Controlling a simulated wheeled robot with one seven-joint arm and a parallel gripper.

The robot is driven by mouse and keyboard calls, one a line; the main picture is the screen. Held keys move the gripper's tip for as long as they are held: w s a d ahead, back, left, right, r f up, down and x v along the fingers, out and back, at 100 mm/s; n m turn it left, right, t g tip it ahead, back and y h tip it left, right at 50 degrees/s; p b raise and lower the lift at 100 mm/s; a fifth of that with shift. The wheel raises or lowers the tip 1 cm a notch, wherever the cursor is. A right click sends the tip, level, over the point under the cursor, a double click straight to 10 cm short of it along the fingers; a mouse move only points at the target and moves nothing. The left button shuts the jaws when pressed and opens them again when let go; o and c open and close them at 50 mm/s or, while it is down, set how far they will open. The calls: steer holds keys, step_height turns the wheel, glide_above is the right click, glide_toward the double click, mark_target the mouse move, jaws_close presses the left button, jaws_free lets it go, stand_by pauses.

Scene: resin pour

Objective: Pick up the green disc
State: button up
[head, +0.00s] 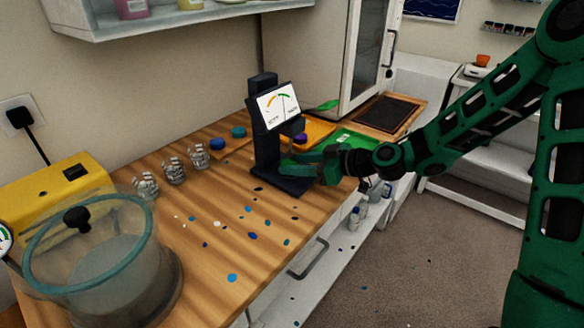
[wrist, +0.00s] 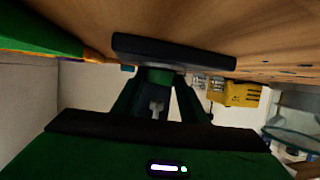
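My gripper (head: 290,164) reaches in low from the right at the dark gauge stand (head: 264,130), just above its base. In the wrist view my two dark fingers (wrist: 160,82) point at the edge of the stand's base (wrist: 175,50). A small dark green patch shows between the fingertips; I cannot tell whether it is the green disc or part of my gripper. No green disc shows clearly elsewhere. A teal disc (head: 238,131) and a blue disc (head: 217,144) lie on the wooden counter left of the stand.
A green tray (head: 358,141) and an orange tray (head: 318,130) with a purple disc (head: 300,138) lie behind the gripper. Small coloured spots dot the front counter.

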steer(key=c, duration=0.5)
steer(key=shift+c, duration=0.2)
steer(key=shift+r, duration=0.1)
